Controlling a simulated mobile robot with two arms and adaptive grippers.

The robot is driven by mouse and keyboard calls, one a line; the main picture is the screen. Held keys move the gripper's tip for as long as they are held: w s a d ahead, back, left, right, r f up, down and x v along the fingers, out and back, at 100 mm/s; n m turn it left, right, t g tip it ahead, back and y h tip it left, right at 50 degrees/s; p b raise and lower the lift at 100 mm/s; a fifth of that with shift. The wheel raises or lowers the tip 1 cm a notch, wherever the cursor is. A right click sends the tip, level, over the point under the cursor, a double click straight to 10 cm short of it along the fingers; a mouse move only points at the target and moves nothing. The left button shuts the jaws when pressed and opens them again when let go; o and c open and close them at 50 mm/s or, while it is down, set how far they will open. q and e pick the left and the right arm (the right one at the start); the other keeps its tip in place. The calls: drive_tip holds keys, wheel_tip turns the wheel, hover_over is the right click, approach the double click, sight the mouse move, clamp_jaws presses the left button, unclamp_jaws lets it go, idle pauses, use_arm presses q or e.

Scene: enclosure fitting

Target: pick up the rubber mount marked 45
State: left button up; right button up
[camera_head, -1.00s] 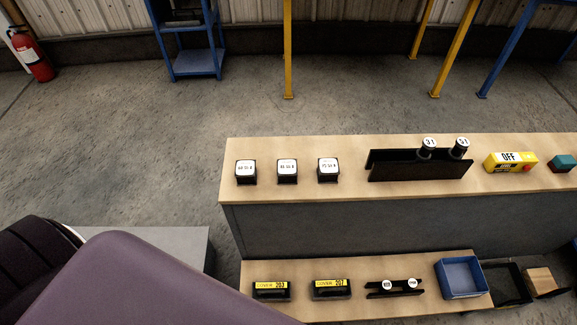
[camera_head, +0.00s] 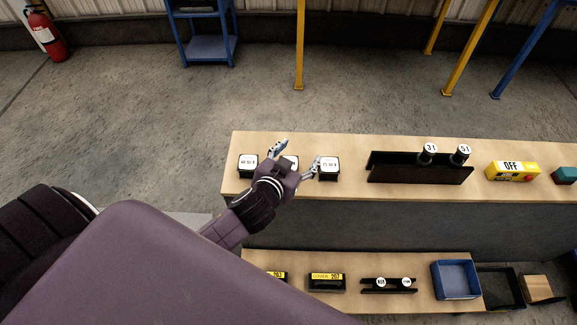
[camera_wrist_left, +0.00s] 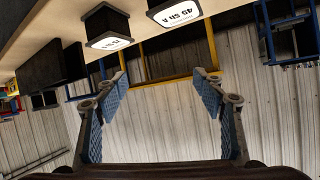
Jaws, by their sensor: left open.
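Three black mounts with white top labels stand in a row on the upper bench's left end. The rubber mount marked 45 (camera_wrist_left: 176,13) is readable upside down in the left wrist view. In the head view it is the middle one (camera_head: 292,161), mostly hidden behind my left gripper (camera_head: 296,158). A mount whose label seems to read 75 (camera_head: 329,168) stands to its right, and it also shows in the wrist view (camera_wrist_left: 108,30). The left mount (camera_head: 248,166) has a label too small to read surely. My left gripper is open, fingers apart and empty (camera_wrist_left: 162,80). My right gripper is out of view.
Right of the mounts, a black holder (camera_head: 410,174) carries cylinders marked 31 and 51, then a yellow OFF box (camera_head: 512,171). The lower shelf holds covers, including 207 (camera_head: 327,282), a small black rack (camera_head: 388,286) and a blue bin (camera_head: 456,280).

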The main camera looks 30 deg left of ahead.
use_arm(q)
drive_tip(key=w+d+r+m+t+h, duration=0.35)
drive_tip(key=w+d+r, duration=0.2)
drive_tip(key=r, duration=0.45)
drive_tip(key=d+r+m+g+h, duration=0.2)
drive_tip(key=d+r+m+h, duration=0.3)
drive_tip(key=d+m+h, duration=0.4)
drive_tip(key=s+a+f+m+g+y, duration=0.1)
drive_tip(key=s+a+f+g, duration=0.15)
drive_tip(key=f+g, duration=0.25)
drive_tip(key=s+a+f+m+g, duration=0.1)
drive_tip(key=a+f+g, duration=0.2)
drive_tip(key=f+g, duration=0.25)
drive_tip(key=s+a+f+n+g+y, duration=0.1)
drive_tip(key=a+f+y, duration=0.2)
drive_tip(key=a, duration=0.5)
drive_tip(key=s+a+f+n+g+y, duration=0.1)
drive_tip(key=a+f+n+y, duration=0.15)
drive_tip(key=a, duration=0.55)
drive_tip(key=shift+m+y, duration=0.4)
drive_tip(key=shift+y, duration=0.1)
drive_tip(key=p+x, duration=0.2)
drive_tip(key=x, duration=0.5)
drive_tip(key=shift+f, duration=0.15)
drive_tip(key=shift+d+f, duration=0.1)
drive_tip(key=shift+f, duration=0.1)
